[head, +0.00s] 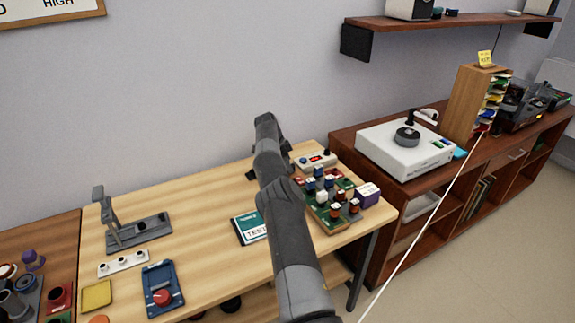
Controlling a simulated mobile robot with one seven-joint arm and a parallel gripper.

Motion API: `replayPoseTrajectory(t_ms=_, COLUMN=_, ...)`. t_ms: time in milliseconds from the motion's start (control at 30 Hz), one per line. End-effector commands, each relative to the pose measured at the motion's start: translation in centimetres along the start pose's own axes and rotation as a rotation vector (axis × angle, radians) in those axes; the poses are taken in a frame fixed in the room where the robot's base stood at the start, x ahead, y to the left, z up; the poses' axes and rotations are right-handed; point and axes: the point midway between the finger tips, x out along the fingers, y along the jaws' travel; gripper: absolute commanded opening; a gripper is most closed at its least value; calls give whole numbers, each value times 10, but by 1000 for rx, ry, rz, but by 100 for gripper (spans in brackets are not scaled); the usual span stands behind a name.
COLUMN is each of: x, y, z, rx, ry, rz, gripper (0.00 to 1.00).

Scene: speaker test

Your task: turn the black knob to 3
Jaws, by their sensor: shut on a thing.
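My grey arm (290,230) rises through the middle of the head view and bends over the table. My gripper is hidden behind it, so I cannot see its fingers or what they touch. I cannot single out the black knob for certain. A dark round piece (407,135) sits on top of a white unit (385,158) at the right. A white strip (123,263) with dark round parts lies at the left of the table. A small pale box (316,160) with a red-lit panel stands just right of my arm, at the back. No number 3 is readable.
A crowded board (345,226) of coloured parts and a purple-white box (367,195) are on the wooden table (195,200). A teal booklet (248,229), a grey stand (140,231) and a blue tray (153,278) lie left. A shelf (450,24) hangs above the brown cabinet (372,262).

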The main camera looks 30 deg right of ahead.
Motion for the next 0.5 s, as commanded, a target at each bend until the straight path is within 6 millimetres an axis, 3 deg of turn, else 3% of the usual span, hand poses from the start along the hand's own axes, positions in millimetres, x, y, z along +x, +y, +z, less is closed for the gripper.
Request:
replayPoseTrajectory(t_ms=367, x=0, y=0, z=0, rx=2, ry=0, rz=0, gripper=16)
replayPoseTrajectory(t_ms=400, x=0, y=0, z=0, rx=2, ry=0, rz=0, gripper=39)
replayPoseTrajectory(t_ms=500, x=0, y=0, z=0, rx=2, ry=0, rz=0, gripper=48)
